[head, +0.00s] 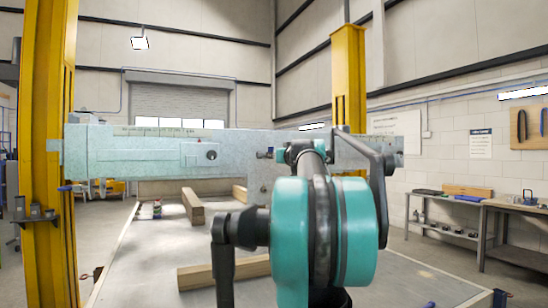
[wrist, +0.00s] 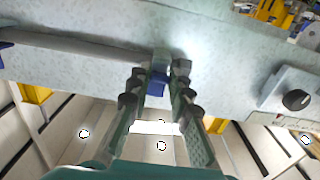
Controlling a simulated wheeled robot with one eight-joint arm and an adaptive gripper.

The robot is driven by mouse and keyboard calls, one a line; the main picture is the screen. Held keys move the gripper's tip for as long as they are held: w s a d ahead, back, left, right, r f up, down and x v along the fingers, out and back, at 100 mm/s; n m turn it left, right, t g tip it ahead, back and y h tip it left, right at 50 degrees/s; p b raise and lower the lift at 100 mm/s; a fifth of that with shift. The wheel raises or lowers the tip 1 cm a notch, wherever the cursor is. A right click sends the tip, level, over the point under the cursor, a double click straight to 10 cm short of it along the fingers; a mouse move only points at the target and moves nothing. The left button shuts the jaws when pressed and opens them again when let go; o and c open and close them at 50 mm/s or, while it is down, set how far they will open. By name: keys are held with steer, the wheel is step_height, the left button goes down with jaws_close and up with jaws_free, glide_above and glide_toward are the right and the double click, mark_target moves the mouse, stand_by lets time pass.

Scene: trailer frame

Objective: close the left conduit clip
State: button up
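The left conduit clip (wrist: 160,62) is a small grey-blue bracket on the pale beam in the wrist view, with a dark blue tab (wrist: 156,86) sticking out towards me. A grey conduit (wrist: 80,45) runs from beside it to the left edge of the wrist view. My gripper (wrist: 161,70) is open, with its dark fingertips on either side of the clip. I cannot tell whether a finger touches it, or whether the clip is latched. In the head view my arm covers most of this spot on the beam (head: 140,160).
In the wrist view, a plate with a black knob (wrist: 297,100) stands out at the right, and another blue part (wrist: 4,44) shows at the left edge. Yellow posts (head: 50,120) flank the beam. Wooden blocks (head: 193,205) lie on the table behind it.

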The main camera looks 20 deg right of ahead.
jaws_close()
steer(key=shift+r, duration=0.1)
steer(key=shift+w+r+g, duration=0.1)
steer(key=shift+r+g, duration=0.3)
steer(key=shift+g, duration=0.75)
steer(key=shift+w+r+g, duration=0.1)
steer(key=shift+r+g, duration=0.35)
steer(key=shift+g, duration=0.75)
steer(key=shift+r+g, duration=0.4)
steer(key=shift+g, duration=0.75)
steer(key=shift+w+r+g, duration=0.2)
steer(key=shift+r+g, duration=0.15)
steer(key=shift+g, duration=0.65)
steer(key=o, duration=0.6)
jaws_free()
steer(key=shift+o, duration=0.2)
steer(key=shift+s+f+t, duration=0.15)
steer(key=shift+f+t, duration=0.05)
steer(key=shift+t, duration=0.2)
